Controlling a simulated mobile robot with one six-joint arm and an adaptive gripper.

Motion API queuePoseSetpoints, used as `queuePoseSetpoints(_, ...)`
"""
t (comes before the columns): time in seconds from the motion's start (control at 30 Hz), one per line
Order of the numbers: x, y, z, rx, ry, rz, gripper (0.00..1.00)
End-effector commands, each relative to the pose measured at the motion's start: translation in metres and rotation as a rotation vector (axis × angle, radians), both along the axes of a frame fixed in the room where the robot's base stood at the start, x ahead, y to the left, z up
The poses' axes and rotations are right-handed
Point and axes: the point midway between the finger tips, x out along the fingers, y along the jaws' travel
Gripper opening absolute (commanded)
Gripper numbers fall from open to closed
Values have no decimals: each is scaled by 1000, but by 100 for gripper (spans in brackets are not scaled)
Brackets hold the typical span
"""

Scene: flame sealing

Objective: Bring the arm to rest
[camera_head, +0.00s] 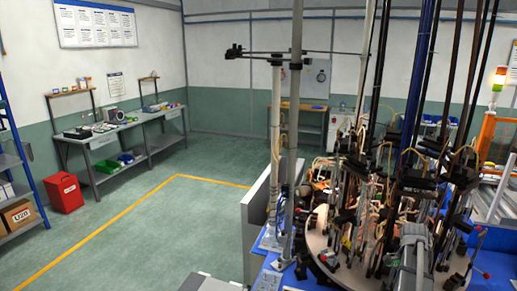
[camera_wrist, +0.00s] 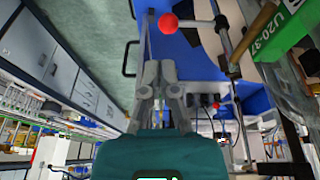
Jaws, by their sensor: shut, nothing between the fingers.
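My gripper (camera_wrist: 159,68) shows in the wrist view, with two grey fingers together ahead of a teal body. It is shut with nothing between the fingers. A red ball knob (camera_wrist: 168,23) on a metal rod appears just beyond the fingertips; I cannot tell how far away it is. In the head view I cannot pick out the gripper for sure among the crowded rods and clamps at the right.
A round machine plate (camera_head: 318,246) crowded with rods, clamps and tubes fills the right. A grey workbench (camera_head: 107,138) stands along the left wall, with a red bin (camera_head: 65,193) near it. Open green floor (camera_head: 150,235) with a yellow line lies at left and centre.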

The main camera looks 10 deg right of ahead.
Motion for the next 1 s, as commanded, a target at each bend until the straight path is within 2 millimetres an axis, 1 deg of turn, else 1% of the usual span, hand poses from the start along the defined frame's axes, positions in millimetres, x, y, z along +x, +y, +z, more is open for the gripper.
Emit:
queuePoseSetpoints(0.03, 6, 16, -7, 11, 4, 53, 0)
queuePoseSetpoints(0.17, 25, 57, -18, 45, 15, 213, 0)
queuePoseSetpoints(0.3, 43, 105, -31, 83, 30, 402, 0)
queuePoseSetpoints(0.37, 49, 126, -36, 99, 37, 483, 0)
queuePoseSetpoints(0.5, 61, 173, -48, 134, 51, 672, 0)
queuePoseSetpoints(0.73, 72, 252, -67, 185, 74, 988, 0)
queuePoseSetpoints(1.0, 71, 340, -89, 238, 101, 1356, 0)
